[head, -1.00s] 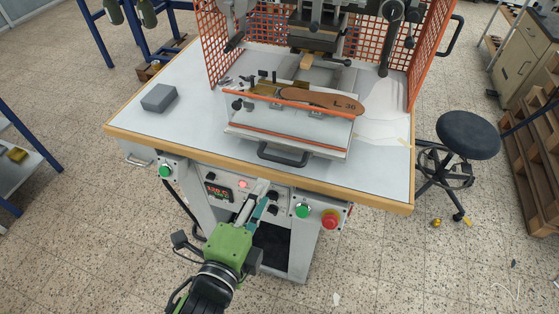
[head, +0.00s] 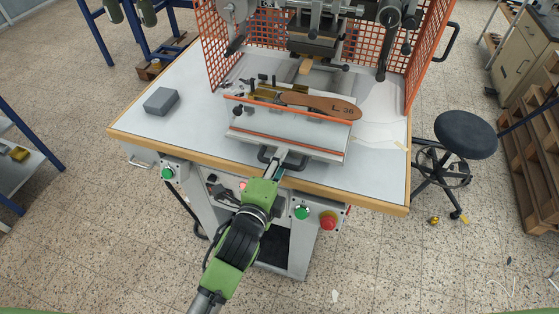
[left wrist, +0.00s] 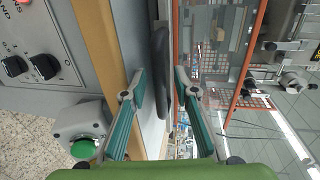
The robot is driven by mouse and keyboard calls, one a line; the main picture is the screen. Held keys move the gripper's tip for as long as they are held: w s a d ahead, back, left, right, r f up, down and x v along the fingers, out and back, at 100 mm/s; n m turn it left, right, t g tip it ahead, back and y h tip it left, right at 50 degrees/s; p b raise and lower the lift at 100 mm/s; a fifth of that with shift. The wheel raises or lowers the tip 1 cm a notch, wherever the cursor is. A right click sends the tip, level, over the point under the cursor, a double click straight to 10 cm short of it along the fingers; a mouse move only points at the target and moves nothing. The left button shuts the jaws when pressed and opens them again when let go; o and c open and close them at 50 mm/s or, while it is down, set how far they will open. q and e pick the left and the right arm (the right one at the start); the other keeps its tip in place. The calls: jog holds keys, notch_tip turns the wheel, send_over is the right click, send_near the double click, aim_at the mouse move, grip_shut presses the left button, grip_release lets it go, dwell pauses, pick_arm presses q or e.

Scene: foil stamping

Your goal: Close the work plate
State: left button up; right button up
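The work plate (head: 300,146) is a pale slab with orange edges, pulled out toward the front of the press table. A brown sole-shaped piece marked L 36 (head: 325,105) lies on it. A black handle (head: 263,155) is on its front; my left gripper (head: 285,164) has reached it and partly hides it. In the left wrist view the black handle (left wrist: 162,75) stands between the two teal-padded fingers of my left gripper (left wrist: 160,82). The fingers are apart, with gaps visible beside the handle. My right gripper is not in view.
A grey block (head: 161,101) sits at the table's left. Orange mesh guards (head: 428,60) flank the press (head: 318,35). A green button (head: 302,212) and a red button (head: 328,220) are on the front panel below. A black stool (head: 465,135) stands at the right.

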pick_arm(q)
grip_shut()
jog(key=x, duration=0.2)
jog(key=r+x, duration=0.1)
jog(key=x, duration=0.1)
jog(key=shift+w, duration=0.15)
jog(key=shift+w+d+f, duration=0.15)
jog(key=shift+w, duration=0.25)
grip_release()
jog(key=shift+s, duration=0.1)
jog(key=shift+s, duration=0.1)
